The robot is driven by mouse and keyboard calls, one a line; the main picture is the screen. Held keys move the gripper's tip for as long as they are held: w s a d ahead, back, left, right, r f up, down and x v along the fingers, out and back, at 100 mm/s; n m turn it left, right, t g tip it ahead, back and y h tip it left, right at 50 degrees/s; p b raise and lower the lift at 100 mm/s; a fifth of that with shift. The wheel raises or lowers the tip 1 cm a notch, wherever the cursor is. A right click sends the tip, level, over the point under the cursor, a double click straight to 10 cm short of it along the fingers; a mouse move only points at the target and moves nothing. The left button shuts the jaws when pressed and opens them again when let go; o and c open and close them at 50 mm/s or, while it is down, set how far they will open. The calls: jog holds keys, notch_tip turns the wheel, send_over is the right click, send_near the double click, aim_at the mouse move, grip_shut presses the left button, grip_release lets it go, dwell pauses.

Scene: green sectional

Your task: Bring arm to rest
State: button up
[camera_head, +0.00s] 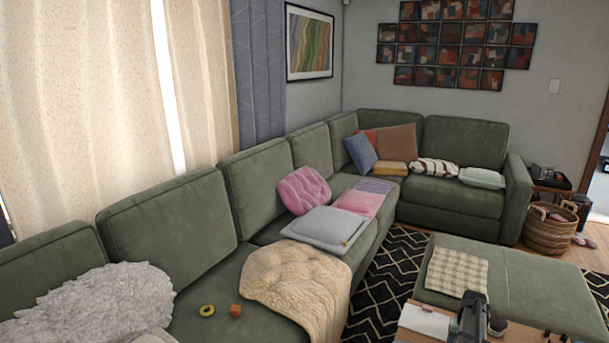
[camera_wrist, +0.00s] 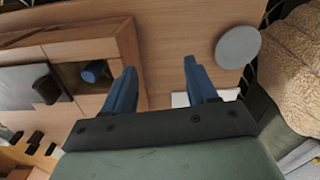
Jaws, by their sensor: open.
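My gripper (camera_wrist: 160,66) shows in the wrist view with its two blue fingers spread apart. Nothing is between them; a wooden surface (camera_wrist: 170,30) lies beyond the fingertips. I cannot tell how far the fingers are from that surface. In the head view I cannot make out my gripper for certain. The green sectional (camera_head: 180,228) runs along the left wall and turns the corner at the back.
A grey disc (camera_wrist: 238,46) and a blue object (camera_wrist: 94,70) in a wooden compartment are near the fingers. A white sheet (camera_head: 425,321) lies at the lower right of the head view, below the green ottoman (camera_head: 530,285). Patterned rug (camera_head: 395,262) shows between sofa and ottoman.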

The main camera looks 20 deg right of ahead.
jog(key=w+a+n, duration=0.2)
jog(key=w+a, duration=0.1)
jog(key=a, duration=1.2)
jog(key=w+a+n, duration=0.2)
jog(key=w+a, duration=0.1)
jog(key=a, duration=1.2)
jog(key=s+a+n, duration=0.2)
jog(key=s+a, duration=0.1)
jog(key=a, duration=1)
jog(key=s+a+n, duration=0.2)
jog(key=s+a, duration=0.2)
jog(key=a, duration=0.9)
jog(key=s+f+g, duration=0.3)
jog(key=s+f, duration=0.7)
jog(key=s, duration=0.4)
jog(key=s+f+g, duration=0.3)
jog(key=s+f, duration=0.7)
jog(key=s, duration=0.5)
jog(key=shift+s+d+g, duration=0.2)
jog(key=shift+d+g, duration=0.2)
jog(key=shift+d, duration=0.05)
